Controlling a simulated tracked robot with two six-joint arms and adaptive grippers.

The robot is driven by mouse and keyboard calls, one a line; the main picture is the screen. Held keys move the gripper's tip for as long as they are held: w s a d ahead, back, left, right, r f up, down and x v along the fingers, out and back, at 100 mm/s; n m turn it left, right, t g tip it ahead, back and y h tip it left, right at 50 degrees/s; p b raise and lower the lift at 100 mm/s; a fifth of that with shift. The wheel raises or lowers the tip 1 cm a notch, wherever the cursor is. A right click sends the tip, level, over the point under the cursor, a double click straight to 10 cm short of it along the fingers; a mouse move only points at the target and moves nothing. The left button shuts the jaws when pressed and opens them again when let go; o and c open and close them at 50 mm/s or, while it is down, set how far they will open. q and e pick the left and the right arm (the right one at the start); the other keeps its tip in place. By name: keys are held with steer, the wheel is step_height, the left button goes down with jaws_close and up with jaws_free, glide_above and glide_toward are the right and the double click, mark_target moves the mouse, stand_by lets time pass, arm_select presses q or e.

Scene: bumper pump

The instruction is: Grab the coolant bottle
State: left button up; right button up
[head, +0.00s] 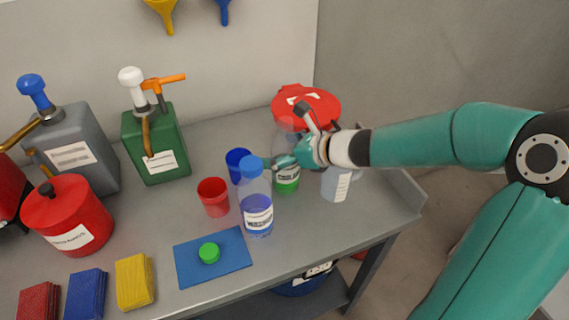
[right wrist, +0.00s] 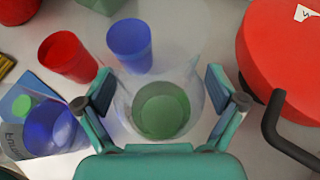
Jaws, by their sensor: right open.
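A clear bottle with green liquid (head: 287,180) stands upright on the grey workbench; its label is too small to read with certainty. It also shows in the right wrist view (right wrist: 162,112), between the two fingers. My right gripper (head: 297,158) is open around this bottle, one finger on each side, and it hides part of the bottle in the head view. The right gripper also shows in the right wrist view (right wrist: 160,88). A second clear bottle, with blue liquid and a blue cap (head: 257,210), stands in front and to the left. My left gripper is out of view.
A red cup (head: 213,198) and a blue cup (head: 237,165) stand left of the bottles. A red lidded container (head: 318,108) is behind, close to the gripper. A whitish bottle (head: 338,186) stands to the right. A green cap (head: 209,252) lies on a blue mat (head: 185,265).

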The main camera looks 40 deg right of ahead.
steer(key=shift+w+a+f, duration=0.1)
steer(key=shift+w+f, duration=0.05)
steer(key=shift+w, duration=0.1)
steer(key=c, duration=1.5)
steer(key=shift+c, duration=0.6)
steer(key=shift+r, duration=0.2)
